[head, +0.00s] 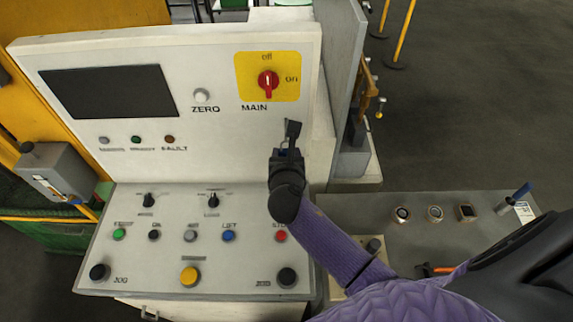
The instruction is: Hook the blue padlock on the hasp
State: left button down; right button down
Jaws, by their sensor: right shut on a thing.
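My right gripper (289,142) is in front of the console's upright panel, below and right of the red MAIN switch (268,82) on its yellow plate. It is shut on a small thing. The padlock's shackle cannot be made out. I cannot pick out the hasp for sure. My left gripper is not in view.
The sloped control desk (190,255) with several buttons and knobs lies below the panel. A grey box (55,172) is at the left. Floor is open at upper right.

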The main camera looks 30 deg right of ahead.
jog(key=shift+b+x, duration=0.45)
jog(key=shift+x, duration=0.35)
jog(key=shift+w+d+b, duration=0.15)
jog(key=shift+w+b, duration=0.2)
jog(key=shift+b, duration=0.1)
jog(key=shift+w+d+f, duration=0.1)
jog(key=shift+w+d, duration=0.2)
jog(key=shift+w, duration=0.25)
jog(key=shift+w+f, duration=0.1)
